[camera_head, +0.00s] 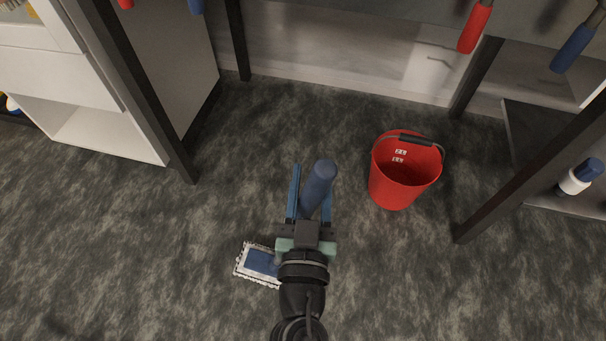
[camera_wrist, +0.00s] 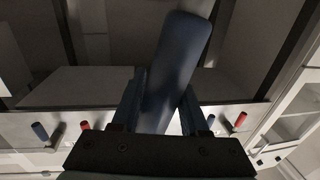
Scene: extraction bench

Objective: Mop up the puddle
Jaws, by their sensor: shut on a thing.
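My gripper (camera_head: 310,204) is shut on the blue handle of the mop (camera_head: 318,182). In the wrist view the blue handle (camera_wrist: 176,75) stands between the two fingers of my gripper (camera_wrist: 160,100), leaning a little to the right. The mop's flat head (camera_head: 258,264), blue with a white fringe, is low at the floor, left of my wrist. My arm hides part of the head and the pole. A red bucket (camera_head: 390,187) with a dark grip on its handle stands upright on the floor to the right of my gripper. I cannot make out a puddle on the mottled floor.
Dark table legs (camera_head: 475,205) stand right of the bucket, and another leg (camera_head: 150,110) stands at the left. A white cabinet (camera_head: 70,75) is at the upper left. Red (camera_head: 474,27) and blue handles (camera_head: 574,48) stick out at the upper right. The grey floor (camera_head: 120,240) is clear at the left.

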